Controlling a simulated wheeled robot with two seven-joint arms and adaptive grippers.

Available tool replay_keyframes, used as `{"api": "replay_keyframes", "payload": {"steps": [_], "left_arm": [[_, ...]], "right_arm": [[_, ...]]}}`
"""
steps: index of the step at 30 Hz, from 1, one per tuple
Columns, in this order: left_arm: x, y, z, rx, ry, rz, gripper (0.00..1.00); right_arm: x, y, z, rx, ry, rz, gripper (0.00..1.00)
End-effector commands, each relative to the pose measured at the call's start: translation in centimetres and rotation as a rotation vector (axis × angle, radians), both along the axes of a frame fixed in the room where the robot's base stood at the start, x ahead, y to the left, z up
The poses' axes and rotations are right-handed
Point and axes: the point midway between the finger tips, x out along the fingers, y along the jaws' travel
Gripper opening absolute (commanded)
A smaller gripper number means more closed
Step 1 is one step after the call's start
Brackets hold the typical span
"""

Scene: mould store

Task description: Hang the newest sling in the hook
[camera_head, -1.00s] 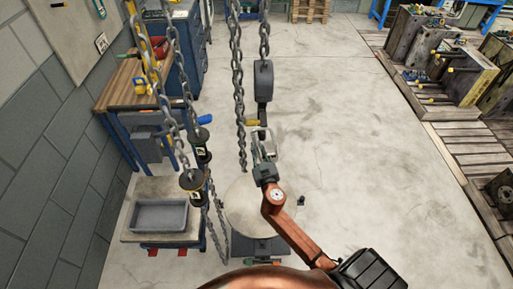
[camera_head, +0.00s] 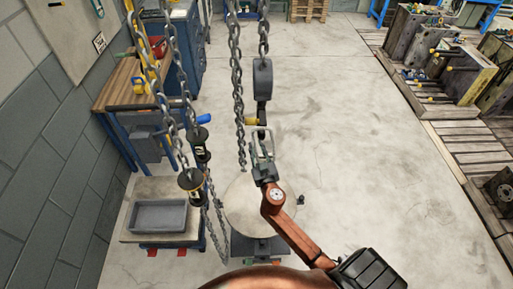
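The hook (camera_head: 262,108) hangs under a dark grey block (camera_head: 263,76) on a chain, with a yellow piece (camera_head: 250,121) at its left. My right gripper (camera_head: 262,130) is just below the hook. Its fingers look apart, with no sling visible between them; whether they touch the hook I cannot tell. Two dark cylinders with yellow bands and pale labels, an upper one (camera_head: 199,142) and a lower one (camera_head: 190,181), hang among the chains at left. The labels are too small to read, and I cannot tell which sling is newest. My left gripper is not in view.
A grey tray (camera_head: 158,216) rests on a low stand at lower left. A wooden workbench (camera_head: 124,84) and a blue cabinet (camera_head: 187,60) stand behind it. A loose chain (camera_head: 236,90) hangs left of the hook. The floor (camera_head: 350,130) at right is clear up to the moulds.

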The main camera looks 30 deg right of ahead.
Motion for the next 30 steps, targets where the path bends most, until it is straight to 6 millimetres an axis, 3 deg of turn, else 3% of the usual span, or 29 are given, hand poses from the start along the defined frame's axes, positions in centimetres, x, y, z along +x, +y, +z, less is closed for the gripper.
{"api": "replay_keyframes", "payload": {"steps": [4,14,17,30], "left_arm": [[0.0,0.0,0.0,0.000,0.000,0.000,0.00],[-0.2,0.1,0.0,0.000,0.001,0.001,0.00],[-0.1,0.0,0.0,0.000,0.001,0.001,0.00],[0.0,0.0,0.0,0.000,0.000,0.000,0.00]], "right_arm": [[0.0,0.0,0.0,0.000,0.001,0.000,0.32],[-0.4,0.1,-0.2,0.002,0.002,-0.001,0.32],[-1.5,0.6,-0.2,0.005,0.002,-0.001,0.32],[-9.5,3.5,0.2,0.004,0.003,-0.002,0.32]]}}
